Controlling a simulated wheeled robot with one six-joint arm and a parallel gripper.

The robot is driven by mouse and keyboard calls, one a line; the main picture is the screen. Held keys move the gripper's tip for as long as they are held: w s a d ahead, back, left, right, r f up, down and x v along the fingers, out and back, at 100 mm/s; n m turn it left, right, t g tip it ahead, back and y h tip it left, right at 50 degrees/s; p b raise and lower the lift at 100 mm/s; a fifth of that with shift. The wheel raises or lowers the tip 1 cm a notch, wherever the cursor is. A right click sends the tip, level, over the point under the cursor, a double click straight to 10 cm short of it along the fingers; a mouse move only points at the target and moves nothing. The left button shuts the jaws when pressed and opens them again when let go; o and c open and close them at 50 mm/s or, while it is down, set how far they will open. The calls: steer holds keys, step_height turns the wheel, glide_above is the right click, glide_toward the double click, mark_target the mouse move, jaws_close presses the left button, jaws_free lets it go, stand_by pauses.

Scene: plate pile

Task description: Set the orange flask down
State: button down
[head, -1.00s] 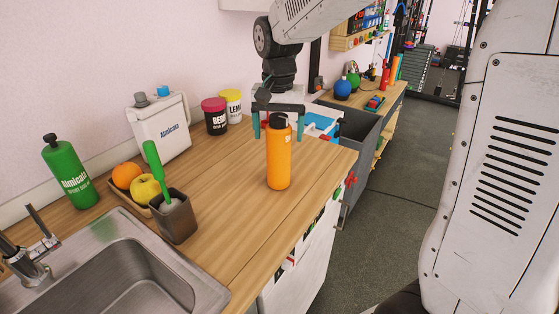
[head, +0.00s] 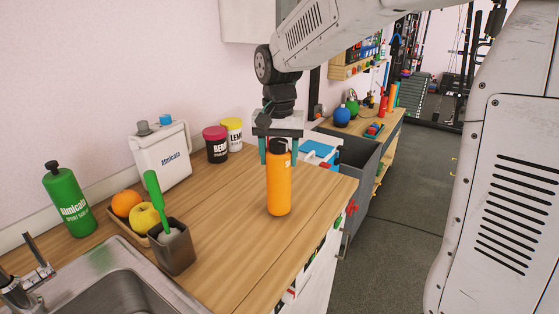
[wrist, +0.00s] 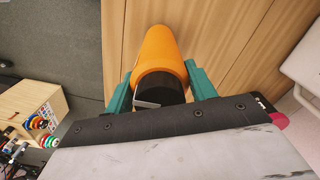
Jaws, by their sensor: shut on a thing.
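The orange flask (head: 279,190) with a black cap is upright over the wooden counter (head: 232,222), near its front right edge. Its base appears to be at the counter top, but I cannot tell for sure whether it touches. My gripper (head: 278,151) comes down from above, with its teal fingers on both sides of the flask's upper part, shut on it. In the wrist view, the flask (wrist: 160,50) lies between the two fingers (wrist: 160,84), its cap toward the palm.
A grey holder (head: 172,248) with a green brush, a fruit tray with an orange and a yellow apple (head: 145,217), and a sink (head: 100,285) are to the left. A white container (head: 162,160) and two jars (head: 216,145) stand behind. Bare counter lies left of the flask.

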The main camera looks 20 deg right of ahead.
steer(key=shift+r, duration=1.3)
steer(key=s+a+r, duration=0.1)
steer(key=s, duration=1.5)
steer(key=shift+r, duration=0.2)
